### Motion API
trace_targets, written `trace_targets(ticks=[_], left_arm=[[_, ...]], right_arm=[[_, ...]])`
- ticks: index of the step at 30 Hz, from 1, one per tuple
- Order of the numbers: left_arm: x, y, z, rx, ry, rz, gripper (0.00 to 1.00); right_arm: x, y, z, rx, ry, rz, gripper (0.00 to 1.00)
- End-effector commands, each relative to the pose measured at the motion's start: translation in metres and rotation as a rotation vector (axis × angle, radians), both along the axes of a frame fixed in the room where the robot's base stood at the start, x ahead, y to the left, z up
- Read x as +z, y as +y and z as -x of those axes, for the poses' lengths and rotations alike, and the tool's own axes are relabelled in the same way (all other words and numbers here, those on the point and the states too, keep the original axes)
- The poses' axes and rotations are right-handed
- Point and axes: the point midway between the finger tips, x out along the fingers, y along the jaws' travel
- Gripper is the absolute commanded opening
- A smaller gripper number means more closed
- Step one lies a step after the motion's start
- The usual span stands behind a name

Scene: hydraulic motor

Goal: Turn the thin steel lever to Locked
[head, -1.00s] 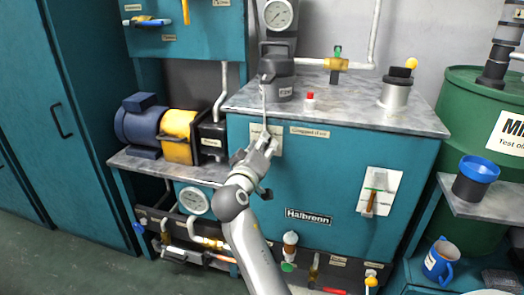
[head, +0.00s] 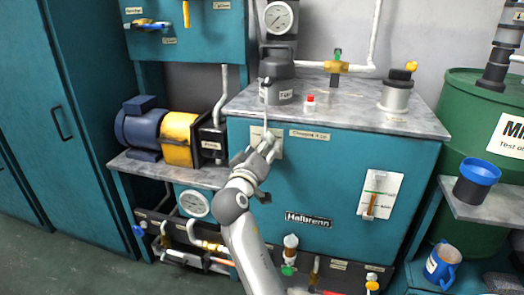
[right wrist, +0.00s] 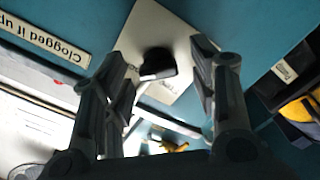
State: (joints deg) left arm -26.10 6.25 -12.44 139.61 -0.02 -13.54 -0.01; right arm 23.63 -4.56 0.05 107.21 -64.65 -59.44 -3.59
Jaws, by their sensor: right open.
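The thin steel lever (head: 265,103) stands upright in the head view, in front of the upper left of the teal cabinet's face. Its pale plate (head: 277,143) is partly hidden behind my right gripper (head: 262,146). In the right wrist view, which is upside down, the plate (right wrist: 143,30) carries a dark hub (right wrist: 158,63). My right gripper (right wrist: 165,85) is open, with its fingers on either side of the hub and apart from it. Any lettering on the plate is too small to read. My left gripper is out of view.
A label (head: 310,134) reading "Clogged it up" is right of the plate. Above is the marble top (head: 340,115) with a dark grey canister (head: 280,90) and a red-capped item (head: 310,103). A blue and yellow motor (head: 178,138) stands to the left.

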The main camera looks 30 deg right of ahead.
Motion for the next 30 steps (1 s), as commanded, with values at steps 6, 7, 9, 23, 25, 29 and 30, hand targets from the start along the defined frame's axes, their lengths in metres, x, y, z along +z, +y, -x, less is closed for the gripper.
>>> trace_targets(ticks=[6,7,9,23,25,29,30], left_arm=[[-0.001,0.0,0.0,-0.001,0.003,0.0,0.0],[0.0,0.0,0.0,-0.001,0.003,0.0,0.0],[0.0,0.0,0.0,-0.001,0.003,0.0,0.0],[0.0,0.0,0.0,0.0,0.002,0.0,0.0],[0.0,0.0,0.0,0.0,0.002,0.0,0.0],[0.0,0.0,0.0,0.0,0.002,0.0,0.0],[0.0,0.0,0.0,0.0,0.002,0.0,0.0]], right_arm=[[0.007,0.0,0.0,0.0,-0.003,0.001,0.54],[0.01,0.0,0.0,0.0,-0.004,0.0,0.54],[0.021,0.0,0.0,0.001,-0.007,0.001,0.54],[0.098,0.0,0.001,-0.002,-0.007,0.003,0.54],[0.101,0.0,0.001,-0.002,-0.006,0.002,0.54],[0.102,0.0,0.0,-0.001,-0.002,0.003,0.54],[0.102,0.0,0.0,0.0,-0.002,0.002,0.54]])
